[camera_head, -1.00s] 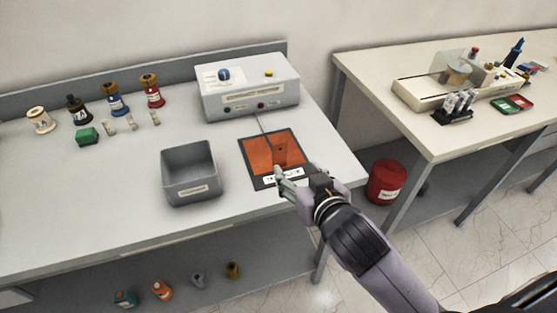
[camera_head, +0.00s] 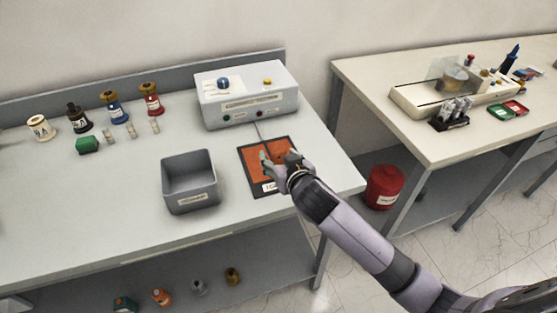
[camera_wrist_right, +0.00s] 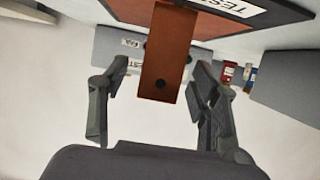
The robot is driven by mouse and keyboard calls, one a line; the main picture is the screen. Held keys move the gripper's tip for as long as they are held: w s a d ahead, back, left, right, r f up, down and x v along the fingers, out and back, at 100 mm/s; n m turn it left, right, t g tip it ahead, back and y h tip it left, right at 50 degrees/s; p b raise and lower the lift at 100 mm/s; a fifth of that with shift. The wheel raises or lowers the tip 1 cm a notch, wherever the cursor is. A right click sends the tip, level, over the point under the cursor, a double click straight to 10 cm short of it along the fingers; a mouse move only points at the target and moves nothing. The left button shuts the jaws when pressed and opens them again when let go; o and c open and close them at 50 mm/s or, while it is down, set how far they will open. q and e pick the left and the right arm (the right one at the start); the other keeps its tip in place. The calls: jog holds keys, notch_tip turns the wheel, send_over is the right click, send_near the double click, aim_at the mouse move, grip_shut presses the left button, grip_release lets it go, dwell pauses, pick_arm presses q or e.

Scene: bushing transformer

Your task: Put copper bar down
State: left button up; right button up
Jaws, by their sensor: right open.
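The copper bar (camera_wrist_right: 168,62), a flat brown-orange strip with a hole near one end, shows between the fingers of my right gripper (camera_wrist_right: 160,85) in the right wrist view. Gaps show on both sides of it, so the fingers are open around it and not clamping. Its far end meets the orange surface of the test pad (camera_wrist_right: 264,8). In the head view my right gripper (camera_head: 277,163) is over the black-edged orange test pad (camera_head: 249,176) and hides most of the bar. My left gripper is not in view.
A grey bin (camera_head: 190,194) stands left of the pad. A grey tester box (camera_head: 247,98) is behind it, with a probe or wire reaching the pad. The table's front left is clear.

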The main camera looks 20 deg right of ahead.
jog(key=shift+w+f, duration=0.2)
jog(key=shift+w, duration=0.35)
jog(key=shift+c, duration=0.4)
grip_shut()
jog(key=shift+r, duration=0.1)
